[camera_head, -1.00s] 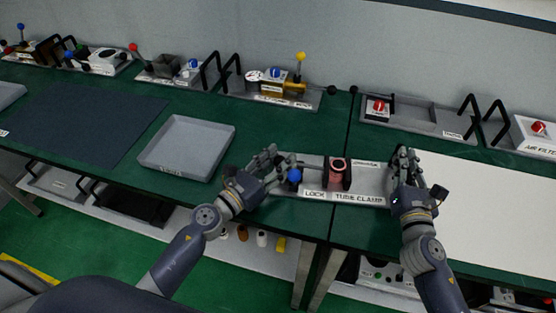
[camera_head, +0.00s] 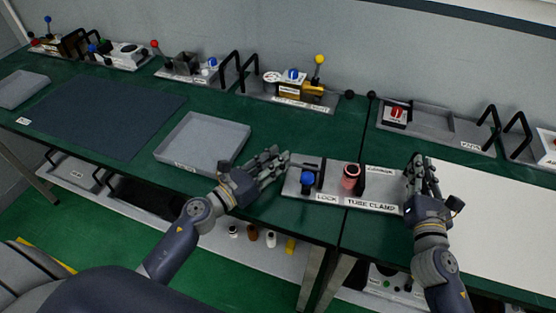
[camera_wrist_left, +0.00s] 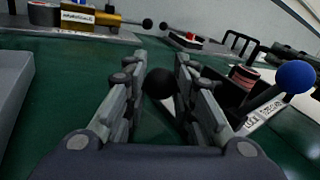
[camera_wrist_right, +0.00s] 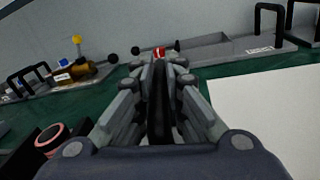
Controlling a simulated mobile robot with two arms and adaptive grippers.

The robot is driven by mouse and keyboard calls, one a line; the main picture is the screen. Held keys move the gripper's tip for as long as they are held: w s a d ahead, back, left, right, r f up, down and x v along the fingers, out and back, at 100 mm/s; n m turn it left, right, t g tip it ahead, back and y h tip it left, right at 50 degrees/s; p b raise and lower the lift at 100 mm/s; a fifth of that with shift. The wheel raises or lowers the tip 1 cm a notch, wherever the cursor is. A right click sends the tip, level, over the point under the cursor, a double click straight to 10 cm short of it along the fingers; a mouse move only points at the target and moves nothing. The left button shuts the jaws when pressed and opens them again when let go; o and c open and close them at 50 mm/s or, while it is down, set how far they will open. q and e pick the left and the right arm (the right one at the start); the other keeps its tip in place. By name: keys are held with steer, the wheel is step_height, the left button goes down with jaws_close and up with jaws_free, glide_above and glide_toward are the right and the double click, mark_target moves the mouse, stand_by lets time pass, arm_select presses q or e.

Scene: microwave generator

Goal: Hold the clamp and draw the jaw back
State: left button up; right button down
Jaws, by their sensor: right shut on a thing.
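The tube clamp (camera_head: 386,188) is a light grey plate labelled "LOCK" and "TUBE CLAMP". A blue-balled lock lever (camera_head: 307,179) stands at its left, and a pinkish tube (camera_head: 350,178) stands upright beside black jaw parts in its middle. The lever (camera_wrist_left: 294,77) and tube also show in the left wrist view. My left gripper (camera_head: 283,160) is open just left of the clamp. A black ball knob (camera_wrist_left: 159,83) shows between its fingers, not gripped. My right gripper (camera_head: 420,164) is shut on a dark handle (camera_wrist_right: 159,120) at the clamp's right end, mostly hidden by the fingers.
A grey tray (camera_head: 203,141) lies left of the clamp on the green bench. A yellow-levered fixture (camera_head: 300,92) and a red-switch fixture (camera_head: 397,116) stand behind. A white sheet (camera_head: 500,200) lies to the right.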

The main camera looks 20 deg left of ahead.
arm_select(q)
steer(key=o, duration=0.4)
steer(key=shift+a+f, duration=0.1)
steer(key=shift+a, duration=0.35)
arm_select(e)
steer(key=shift+d+f, duration=0.3)
steer(key=shift+f, duration=0.15)
steer(key=shift+a, duration=0.15)
arm_select(q)
steer(key=shift+d, duration=0.1)
